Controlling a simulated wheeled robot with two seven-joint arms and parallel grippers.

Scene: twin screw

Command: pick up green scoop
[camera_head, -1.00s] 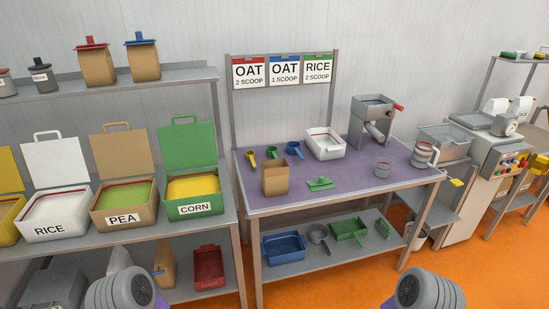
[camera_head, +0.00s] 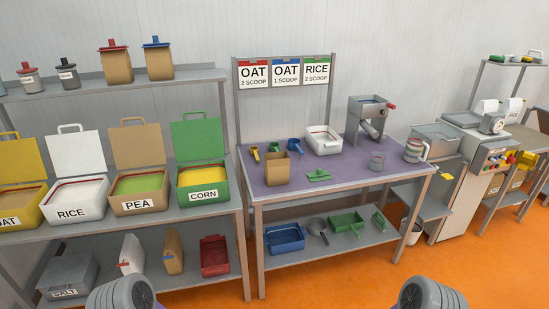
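A small green scoop (camera_head: 275,147) lies at the back left of the purple-topped table (camera_head: 350,165), between a yellow scoop (camera_head: 254,153) and a blue scoop (camera_head: 294,145). Its lower part is partly hidden behind an open brown paper bag (camera_head: 276,169). Another green scoop-like tool (camera_head: 380,221) rests on the table's lower shelf at the right; I cannot tell exactly what it is. Only rounded grey parts of my two arms show at the bottom edge, well in front of the table. Neither gripper's fingers are in view.
A flat green piece with a handle (camera_head: 318,175) lies near the table's front edge. A white bin (camera_head: 323,141), a grey machine (camera_head: 367,118) and a jug (camera_head: 415,149) stand behind and right. Shelves with ingredient boxes (camera_head: 139,206) stand left. Orange floor is clear in front.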

